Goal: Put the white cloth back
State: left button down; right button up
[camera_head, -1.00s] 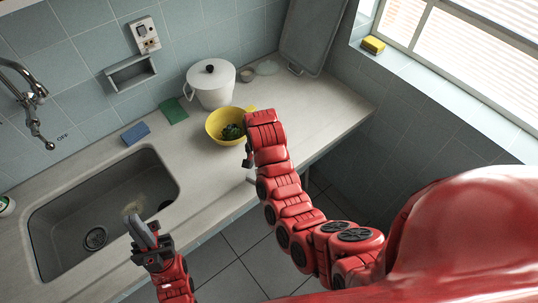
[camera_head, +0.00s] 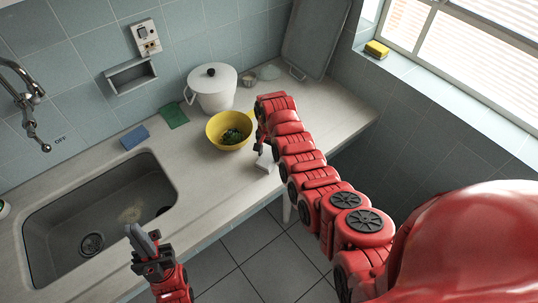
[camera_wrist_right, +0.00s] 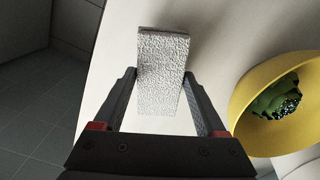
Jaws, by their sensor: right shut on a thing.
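The white cloth (camera_wrist_right: 163,75) is a folded, rough-textured block between the two fingers of my right gripper (camera_wrist_right: 168,103) in the right wrist view. My right gripper is shut on it. In the head view the cloth (camera_head: 265,158) shows as a small white patch below my right gripper (camera_head: 262,142), near the counter's front edge. I cannot tell whether the cloth touches the counter. My left gripper (camera_head: 146,238) is over the front edge of the sink, away from the cloth. Whether it is open or shut is unclear.
A yellow bowl (camera_head: 218,136) with green contents stands just left of my right gripper. A white lidded pot (camera_head: 214,95) stands behind it. A green cloth (camera_head: 172,115), a blue sponge (camera_head: 135,137) and the sink (camera_head: 45,220) lie further left. Counter to the right is clear.

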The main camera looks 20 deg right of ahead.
jog(key=shift+f, duration=0.8)
jog(key=shift+f, duration=0.2)
jog(key=o, duration=1.5)
jog(key=shift+o, duration=0.2)
jog(key=shift+r, duration=0.15)
